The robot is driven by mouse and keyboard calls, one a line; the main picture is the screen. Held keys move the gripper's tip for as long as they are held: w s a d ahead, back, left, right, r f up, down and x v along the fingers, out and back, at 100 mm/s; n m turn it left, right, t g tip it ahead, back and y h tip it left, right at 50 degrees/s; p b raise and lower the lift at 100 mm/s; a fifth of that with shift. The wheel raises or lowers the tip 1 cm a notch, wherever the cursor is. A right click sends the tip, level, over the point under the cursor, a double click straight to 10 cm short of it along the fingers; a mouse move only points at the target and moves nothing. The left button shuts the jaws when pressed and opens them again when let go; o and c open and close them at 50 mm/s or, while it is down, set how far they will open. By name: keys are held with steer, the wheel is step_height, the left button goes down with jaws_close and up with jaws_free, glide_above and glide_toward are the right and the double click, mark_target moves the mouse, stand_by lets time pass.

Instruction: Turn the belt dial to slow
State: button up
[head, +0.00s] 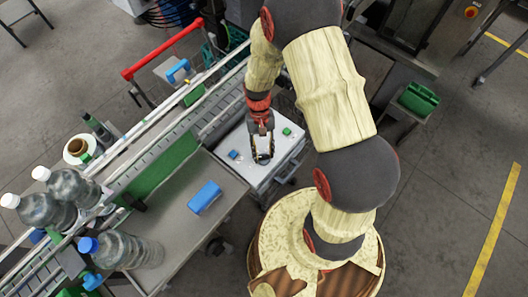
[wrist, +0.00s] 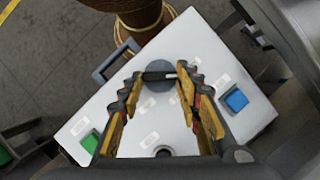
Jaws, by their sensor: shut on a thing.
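The belt dial (wrist: 158,87) is a grey disc with a black bar across it, on the white top of a control box (wrist: 205,60). The bar lies nearly level in the wrist view, with a white mark at its right end. My gripper (wrist: 160,77) is over the dial, with its yellow-and-black fingers at the two ends of the bar, shut on it. In the head view my gripper (head: 262,158) reaches down onto the box top (head: 254,177) and hides the dial. Small labels surround the dial, too small to read.
The box top also has a green button (wrist: 90,142), a blue button (wrist: 236,100) and a round fitting (wrist: 163,152) partly between my fingers. In the head view, a conveyor (head: 165,165) with large bottles (head: 125,250) and a blue block (head: 204,197) lie left of the box.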

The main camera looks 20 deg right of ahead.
steer(key=shift+a+n+h, duration=0.1)
steer(key=shift+n+h, duration=0.3)
steer(key=shift+n, duration=0.6)
steer(key=o, duration=1.1)
steer(key=shift+o, duration=0.2)
steer(key=shift+r, duration=0.1)
steer(key=v, duration=1.2)
steer(key=shift+w, duration=0.1)
